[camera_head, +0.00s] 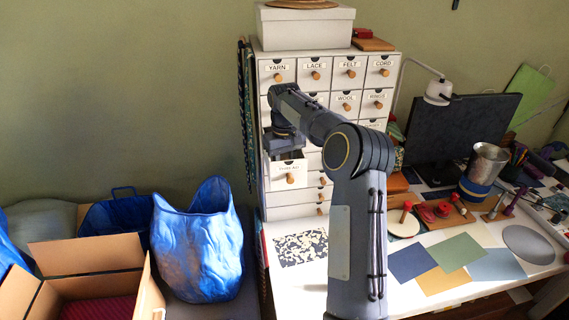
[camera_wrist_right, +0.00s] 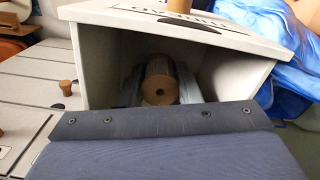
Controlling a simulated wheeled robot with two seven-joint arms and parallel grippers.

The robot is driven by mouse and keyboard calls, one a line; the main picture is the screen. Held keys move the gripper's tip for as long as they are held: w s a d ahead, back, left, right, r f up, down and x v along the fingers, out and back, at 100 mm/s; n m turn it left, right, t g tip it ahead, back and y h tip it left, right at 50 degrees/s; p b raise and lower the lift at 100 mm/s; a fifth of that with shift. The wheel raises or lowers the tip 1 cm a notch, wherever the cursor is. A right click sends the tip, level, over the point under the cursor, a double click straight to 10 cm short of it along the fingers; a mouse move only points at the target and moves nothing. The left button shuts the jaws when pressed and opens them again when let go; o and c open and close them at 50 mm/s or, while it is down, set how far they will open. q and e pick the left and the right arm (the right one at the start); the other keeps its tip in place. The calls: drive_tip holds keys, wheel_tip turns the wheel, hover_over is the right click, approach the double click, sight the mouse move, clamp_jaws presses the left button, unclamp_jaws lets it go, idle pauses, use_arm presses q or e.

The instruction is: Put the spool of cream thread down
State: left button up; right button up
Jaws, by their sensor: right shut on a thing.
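The spool (camera_wrist_right: 160,82) shows in the right wrist view with its round brown end and dark centre hole facing the camera. Its thread is in shadow, so I cannot tell its colour. My right gripper (camera_wrist_right: 160,88) is shut on it, with a grey finger on each side. Both are inside a pulled-out white drawer (camera_wrist_right: 92,62); whether the spool touches the drawer's bottom is hidden. In the head view the right gripper (camera_head: 283,148) reaches down at the open drawer (camera_head: 289,174), and the spool is out of sight. My left gripper is not in view.
The labelled drawer cabinet (camera_head: 315,113) has its other drawers shut. A blue bag (camera_head: 197,245) and an open cardboard box (camera_head: 92,254) stand at left. The white table (camera_head: 388,293) at right holds coloured sheets, spools and a monitor (camera_head: 462,128).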

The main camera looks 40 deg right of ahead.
drive_tip(key=shift+f, duration=0.1)
drive_tip(key=o, duration=0.7)
wheel_tip(320, 180, up, 12)
drive_tip(key=f+p, duration=0.1)
drive_tip(key=s+a+r+t, duration=0.1)
drive_tip(key=s+a+r, duration=0.3)
drive_tip(key=r, duration=0.1)
drive_tip(key=s+a+f+n+t+y, duration=0.2)
drive_tip(key=s+a+f+t, duration=0.15)
drive_tip(key=s+a, duration=1.2)
drive_tip(key=shift+m+t+y, duration=0.5)
drive_tip(key=shift+t+y, duration=0.05)
drive_tip(key=shift+y, duration=0.35)
drive_tip(key=s+a+f, duration=0.2)
drive_tip(key=s+f, duration=0.1)
drive_tip(key=s, duration=0.1)
drive_tip(key=s+a+f, duration=0.2)
drive_tip(key=s+f, duration=0.1)
drive_tip(key=s+a+f, duration=0.2)
drive_tip(key=s+f, duration=0.1)
drive_tip(key=s, duration=0.1)
drive_tip(key=shift+s+a+f, duration=0.1)
drive_tip(key=shift+s, duration=0.2)
